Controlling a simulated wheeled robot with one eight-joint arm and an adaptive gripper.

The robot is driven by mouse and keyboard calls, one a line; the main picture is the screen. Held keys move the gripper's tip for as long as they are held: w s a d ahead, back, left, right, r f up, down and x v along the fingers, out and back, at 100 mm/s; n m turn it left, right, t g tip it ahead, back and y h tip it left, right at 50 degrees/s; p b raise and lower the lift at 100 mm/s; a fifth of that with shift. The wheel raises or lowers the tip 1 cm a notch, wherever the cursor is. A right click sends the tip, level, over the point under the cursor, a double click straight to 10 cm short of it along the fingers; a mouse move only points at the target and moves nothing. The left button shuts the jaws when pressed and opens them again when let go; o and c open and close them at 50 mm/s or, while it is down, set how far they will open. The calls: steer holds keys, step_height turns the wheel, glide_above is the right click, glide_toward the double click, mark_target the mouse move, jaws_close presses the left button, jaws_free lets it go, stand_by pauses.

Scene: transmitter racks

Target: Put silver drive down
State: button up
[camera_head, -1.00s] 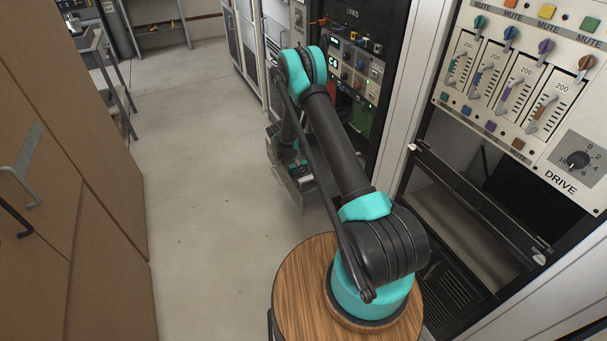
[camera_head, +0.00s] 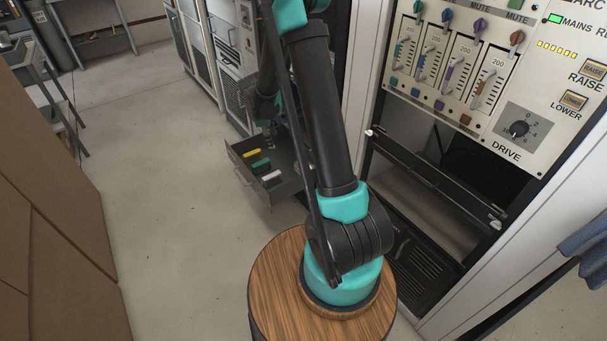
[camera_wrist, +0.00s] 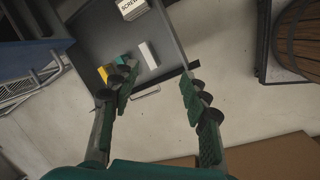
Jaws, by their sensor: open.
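A pale silver-white block (camera_wrist: 148,55), likely the silver drive, lies in an open grey drawer (camera_wrist: 178,45) in the wrist view. It lies beside a green block (camera_wrist: 125,61) and a yellow block (camera_wrist: 103,73). The same pale block (camera_head: 271,176) shows in the head view, near the front of the drawer (camera_head: 281,194). My gripper (camera_wrist: 156,75) is open and empty, its fingers spread apart above the drawer's front edge. The left finger partly covers the green and yellow blocks. My arm hides part of the drawer in the head view.
A box labelled for screws (camera_wrist: 132,8) sits deeper in the drawer. The floor (camera_head: 170,170) between is clear.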

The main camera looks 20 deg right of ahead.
steer(key=s+d+r+m+t+y, duration=0.15)
steer(key=s+r+m, duration=0.25)
steer(key=s, duration=0.4)
steer(key=s+d+r+m+g, duration=0.1)
steer(key=s+d+r+m, duration=0.15)
steer(key=s+r, duration=0.4)
steer(key=s+f+m+t, duration=0.1)
steer(key=s+m, duration=0.6)
steer(key=s, duration=0.8)
steer(key=shift+s+a+f+y, duration=0.3)
steer(key=shift+f+y, duration=0.15)
steer(key=shift+f, duration=0.45)
